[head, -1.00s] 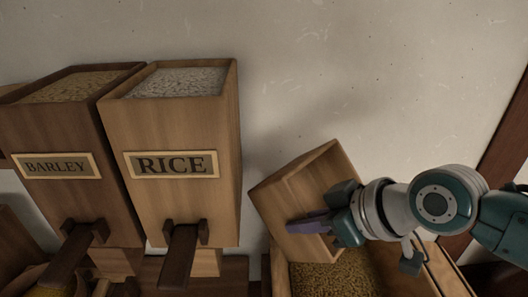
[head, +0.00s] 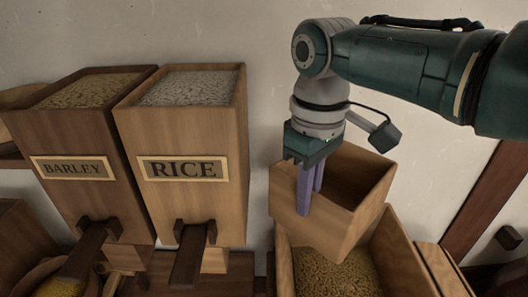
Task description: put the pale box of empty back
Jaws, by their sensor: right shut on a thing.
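The pale wooden box (head: 359,226) is on the right in the head view, tilted above a larger wooden bin. The part of its inside that shows looks bare. My right gripper (head: 309,190) comes down from above and is shut on the box's near left wall, its purple fingers pointing down. The gripper hides part of the box's left rim. My left gripper is not in view.
The wooden bin (head: 405,262) under the box holds brown grain (head: 335,272). To the left stand the RICE hopper (head: 218,118) and the darker BARLEY hopper (head: 60,140), with chutes below. A plain wall is behind.

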